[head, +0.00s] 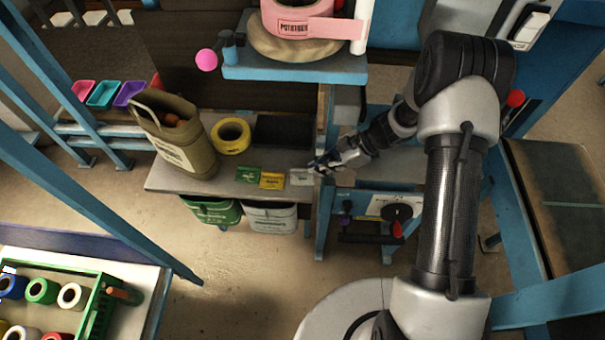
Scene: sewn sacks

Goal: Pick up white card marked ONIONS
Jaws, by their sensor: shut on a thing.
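The white card (300,177) is at the right end of the grey bench top (168,181), at the right of a row of cards. Its lettering is too small to read. My gripper (318,168) reaches in from the right and is shut on the card's right edge. The fingertips hide that part of the card. I cannot tell whether the card is lifted off the bench. A yellow card (272,181) and a green card (248,174) lie just to its left.
An olive sack (185,150) and a yellow tape roll (231,136) stand on the bench. A blue shelf (295,73) with a pink roll (295,18) overhangs behind. Green (212,210) and white (270,217) bins sit below. A green crate (98,303) is at lower left.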

